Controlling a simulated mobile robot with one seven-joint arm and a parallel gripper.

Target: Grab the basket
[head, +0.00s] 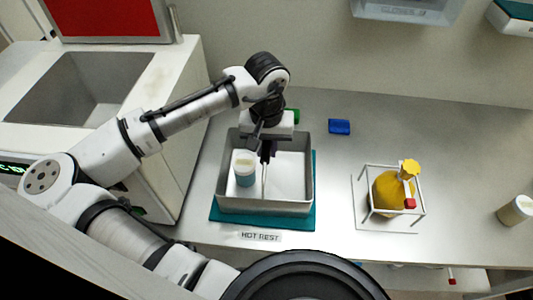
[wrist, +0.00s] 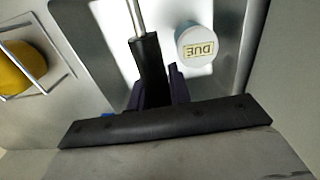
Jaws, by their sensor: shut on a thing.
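The basket (head: 310,185), a grey open metal box with a white inside floor, sits on a teal mat (head: 217,214) behind a label reading HOT REST. My gripper (head: 266,156) points down over the middle of the basket. A thin metal rod with a black grip (wrist: 148,58) runs from between my fingers down into the basket; it looks like the basket's handle. My gripper is shut on this grip, and the fingers partly hide it. A blue and white jar (head: 244,175) stands inside the basket at the left; its lid reads DUE in the wrist view (wrist: 195,46).
A yellow flask (head: 388,192) stands in a white wire frame to the right. A blue block (head: 339,127) and a partly hidden green thing (head: 292,116) lie behind the basket. A white jar (head: 515,210) stands far right.

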